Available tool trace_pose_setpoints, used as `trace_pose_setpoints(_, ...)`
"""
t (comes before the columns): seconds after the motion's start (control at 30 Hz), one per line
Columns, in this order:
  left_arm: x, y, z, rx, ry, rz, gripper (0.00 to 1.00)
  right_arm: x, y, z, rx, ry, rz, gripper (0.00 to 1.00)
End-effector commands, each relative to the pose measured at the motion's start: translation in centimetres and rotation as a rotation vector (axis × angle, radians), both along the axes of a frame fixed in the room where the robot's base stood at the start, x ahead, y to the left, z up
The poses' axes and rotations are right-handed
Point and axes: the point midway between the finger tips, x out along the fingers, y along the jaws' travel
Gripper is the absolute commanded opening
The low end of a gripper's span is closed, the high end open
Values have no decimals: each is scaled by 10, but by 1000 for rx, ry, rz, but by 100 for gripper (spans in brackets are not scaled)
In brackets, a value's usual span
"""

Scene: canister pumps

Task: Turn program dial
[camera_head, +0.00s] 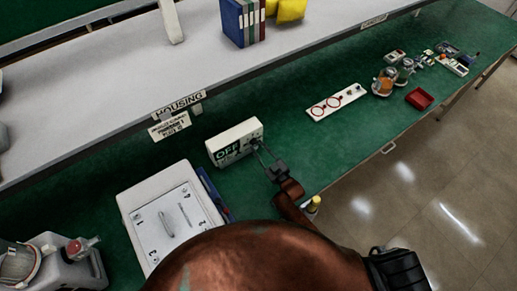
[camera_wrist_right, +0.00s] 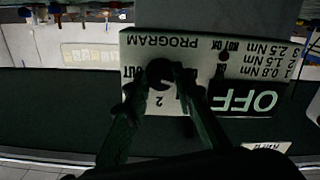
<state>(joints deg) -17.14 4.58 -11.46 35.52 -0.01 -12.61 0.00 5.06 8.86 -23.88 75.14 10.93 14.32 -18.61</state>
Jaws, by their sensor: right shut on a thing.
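The controller box (camera_head: 222,146) is white with a dark "OFF" display and stands on the green bench. In the right wrist view its front panel (camera_wrist_right: 222,52) appears upside down, with "PROGRAM" lettering, torque values and a green "OFF" display (camera_wrist_right: 245,101). The dark, round program dial (camera_wrist_right: 159,71) sits beside the lettering, with numbers around it. My right gripper (camera_head: 261,149) is at the front of the box. In the wrist view its two fingers (camera_wrist_right: 160,80) are closed on the dial, one on each side, partly hiding it. My left gripper is not in view.
A white box with a handle and numbered corners (camera_head: 148,204) stands left of the controller, with a blue item (camera_head: 211,190) between. A white plate with red rings (camera_head: 335,103) and a red tray (camera_head: 420,98) lie farther right. A grey shelf (camera_head: 110,85) overhangs the bench's back.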

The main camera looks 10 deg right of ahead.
Motion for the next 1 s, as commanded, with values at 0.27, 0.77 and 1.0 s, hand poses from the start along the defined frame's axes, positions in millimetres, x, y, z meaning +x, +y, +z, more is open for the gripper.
trace_pose_setpoints(0.27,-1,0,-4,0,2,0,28,0,-1,-1,-180,-73,0,0)
trace_pose_setpoints(0.77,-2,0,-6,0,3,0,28,0,-1,-1,-308,-125,1,0)
trace_pose_setpoints(1.0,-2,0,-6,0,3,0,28,0,-1,0,-310,-126,1,0)
